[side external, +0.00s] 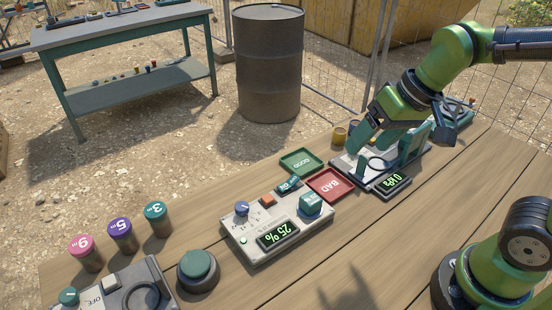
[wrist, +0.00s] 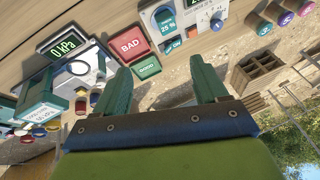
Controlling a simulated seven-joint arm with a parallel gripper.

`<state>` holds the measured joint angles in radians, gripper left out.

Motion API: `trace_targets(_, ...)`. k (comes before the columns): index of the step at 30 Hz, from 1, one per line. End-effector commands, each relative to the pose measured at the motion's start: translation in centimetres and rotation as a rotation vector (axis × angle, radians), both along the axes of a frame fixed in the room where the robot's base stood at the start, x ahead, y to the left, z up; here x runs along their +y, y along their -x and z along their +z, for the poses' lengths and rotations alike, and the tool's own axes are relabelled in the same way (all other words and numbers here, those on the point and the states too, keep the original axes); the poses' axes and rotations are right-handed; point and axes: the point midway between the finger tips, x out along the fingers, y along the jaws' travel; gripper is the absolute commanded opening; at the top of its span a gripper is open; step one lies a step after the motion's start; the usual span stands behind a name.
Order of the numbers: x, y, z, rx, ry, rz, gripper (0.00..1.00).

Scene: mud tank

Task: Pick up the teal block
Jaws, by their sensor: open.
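The teal block (side external: 311,204) is a small cube with a pale label. It sits on the corner of the pale control panel (side external: 262,222), beside the 25 % display. In the wrist view the teal block (wrist: 165,17) is near the top, beyond the fingertips. My gripper (side external: 370,145) is open, with its fingers apart and nothing seen between them. It is above the table by the 0 kPa device, behind and to the right of the block, and not touching it. Its two teal fingers (wrist: 163,80) spread wide in the wrist view.
A red BAD tray (side external: 331,184) and a green GOOD tray (side external: 301,163) lie between panel and device. The 0 kPa device (side external: 392,182) has teal upright parts close to my gripper. Several coloured-lid jars (side external: 122,232) and a teal push button (side external: 198,268) stand at left.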

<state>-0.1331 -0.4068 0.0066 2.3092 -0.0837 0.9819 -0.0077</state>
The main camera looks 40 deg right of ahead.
Motion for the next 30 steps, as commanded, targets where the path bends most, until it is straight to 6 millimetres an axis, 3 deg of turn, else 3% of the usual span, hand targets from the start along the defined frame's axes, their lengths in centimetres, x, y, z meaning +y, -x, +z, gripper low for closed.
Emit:
trace_targets(6,3.9,-5.0,-2.1,0.217,0.116,0.145,0.72)
trace_targets(13,5.9,-8.4,-2.9,0.344,0.212,0.198,0.72)
trace_targets(16,5.7,-8.6,-2.0,0.350,0.225,0.188,0.72)
trace_targets(19,5.6,-8.3,-3.0,0.368,0.227,0.187,0.72)
trace_targets(30,5.5,-8.2,-10.8,0.368,0.226,0.186,0.72)
